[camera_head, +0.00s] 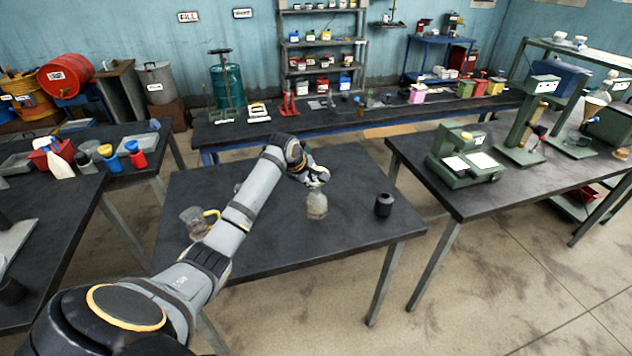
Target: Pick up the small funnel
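My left arm reaches over the middle dark table (370,238). My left gripper (318,178) is just above a small clear, brownish glass-like vessel (317,206), which stands upright and narrows toward the top. The fingertips are small and overlap the vessel's top in the picture. I cannot tell whether they touch it or whether they are open or shut. I cannot make out the small funnel for certain; it may be hidden by the gripper or be hard to tell from the vessel. My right gripper is not in view.
A clear jug with a yellow handle (194,222) stands left of my arm. A black cylinder (384,205) stands at the table's right. Something glassy is partly hidden behind my forearm. The table's front right is clear. A green machine (464,160) stands on the right bench.

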